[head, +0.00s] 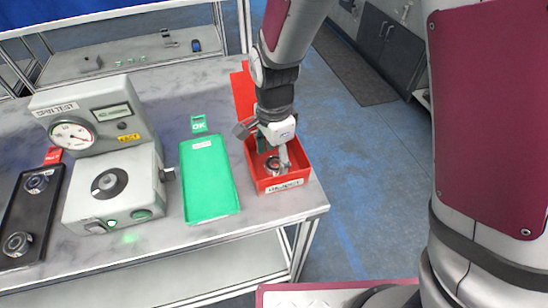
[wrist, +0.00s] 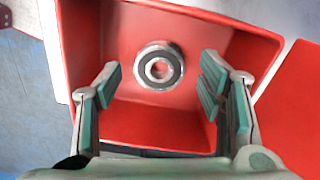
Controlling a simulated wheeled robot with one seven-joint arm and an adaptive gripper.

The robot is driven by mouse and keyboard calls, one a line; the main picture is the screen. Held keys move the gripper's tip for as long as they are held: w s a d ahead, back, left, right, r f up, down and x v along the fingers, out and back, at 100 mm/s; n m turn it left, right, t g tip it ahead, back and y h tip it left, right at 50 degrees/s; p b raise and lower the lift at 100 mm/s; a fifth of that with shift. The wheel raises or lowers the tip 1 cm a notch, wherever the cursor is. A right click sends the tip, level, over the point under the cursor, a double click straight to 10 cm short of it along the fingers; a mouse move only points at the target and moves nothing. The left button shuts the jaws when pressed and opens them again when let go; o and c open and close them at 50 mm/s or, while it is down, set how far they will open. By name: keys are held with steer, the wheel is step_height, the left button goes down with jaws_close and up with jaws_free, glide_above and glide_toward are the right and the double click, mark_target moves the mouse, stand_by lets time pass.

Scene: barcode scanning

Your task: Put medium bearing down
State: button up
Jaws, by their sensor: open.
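A bearing (head: 275,165), a metal ring with a dark face, lies in the red bin (head: 285,187) at the right end of the table. It also shows in the wrist view (wrist: 158,66) on the floor of the bin (wrist: 140,124). My gripper (head: 273,158) is low over the bin. In the wrist view my gripper (wrist: 160,80) is open, its green-padded fingers apart on either side, and the bearing lies between and beyond them, touching neither finger. Two other bearings (head: 37,183) (head: 17,244) sit in the black tray (head: 42,216) at the left.
A green tray (head: 209,178) with an OK sign (head: 199,124) lies empty left of the bin. The grey spin tester (head: 112,187) stands left of that, with a green light lit.

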step_height(320, 180, up, 12)
steer(key=s+d+r+n+t+y, duration=0.1)
steer(key=s+d+r+n, duration=0.2)
steer(key=d+r, duration=0.25)
steer(key=s+d+r+n+t, duration=0.1)
steer(key=s+d+r+n, duration=0.25)
steer(key=d, duration=0.25)
steer(key=s+d+r+n+t+h, duration=0.1)
steer(key=s+d+r+n+t, duration=0.2)
steer(key=s+d+n, duration=0.3)
steer(key=s+d, duration=0.1)
steer(key=s, duration=0.3)
steer(key=shift+p, duration=0.35)
